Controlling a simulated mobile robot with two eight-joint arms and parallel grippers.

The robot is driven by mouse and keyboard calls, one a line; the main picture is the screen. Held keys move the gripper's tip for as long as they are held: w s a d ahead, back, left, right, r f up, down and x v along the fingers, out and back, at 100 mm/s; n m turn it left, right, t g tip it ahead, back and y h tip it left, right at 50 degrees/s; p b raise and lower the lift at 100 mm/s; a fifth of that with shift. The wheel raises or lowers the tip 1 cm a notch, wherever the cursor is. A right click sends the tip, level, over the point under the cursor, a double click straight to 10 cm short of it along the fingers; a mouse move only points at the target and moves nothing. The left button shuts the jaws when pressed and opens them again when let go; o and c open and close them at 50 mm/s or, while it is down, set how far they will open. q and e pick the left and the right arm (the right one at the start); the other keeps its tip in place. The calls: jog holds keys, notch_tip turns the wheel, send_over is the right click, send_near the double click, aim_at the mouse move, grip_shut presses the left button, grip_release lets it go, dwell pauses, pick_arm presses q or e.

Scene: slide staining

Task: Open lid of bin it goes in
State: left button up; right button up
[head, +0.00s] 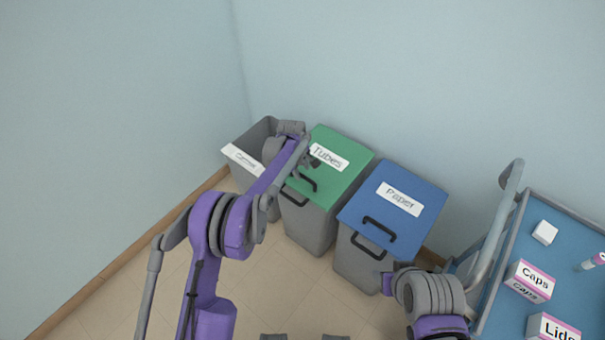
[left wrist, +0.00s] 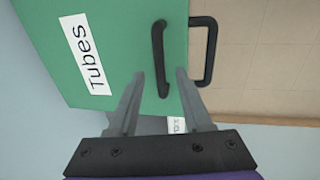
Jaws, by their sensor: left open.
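The green-lidded bin (head: 309,228) labelled "Tubes" stands in the middle of three bins. Its green lid (head: 348,150) is shut, with a black lid handle (head: 301,181) near its front edge. My left gripper (head: 311,163) is over this lid. In the left wrist view my left gripper (left wrist: 161,73) is open, with its fingertips to either side of the near end of the lid handle (left wrist: 160,50). I cannot tell if they touch it. The blue-lidded bin (head: 398,208) labelled "Paper" is shut, to the right. The grey left bin (head: 262,130) looks open, partly hidden by my arm.
A second black handle (left wrist: 208,48) is on the green-lidded bin's front. A trolley (head: 497,318) with a blue top and small boxes stands at the right. Walls close off the corner behind the bins. Some tiled floor (head: 270,285) is clear in front.

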pick_arm(q)
jog(key=shift+w+d+f, duration=0.1)
jog(key=shift+w+f, duration=0.05)
jog(key=shift+f, duration=0.6)
jog(key=shift+w+d+f, duration=0.1)
jog(key=shift+f, duration=0.6)
jog(key=shift+c, duration=0.3)
grip_shut()
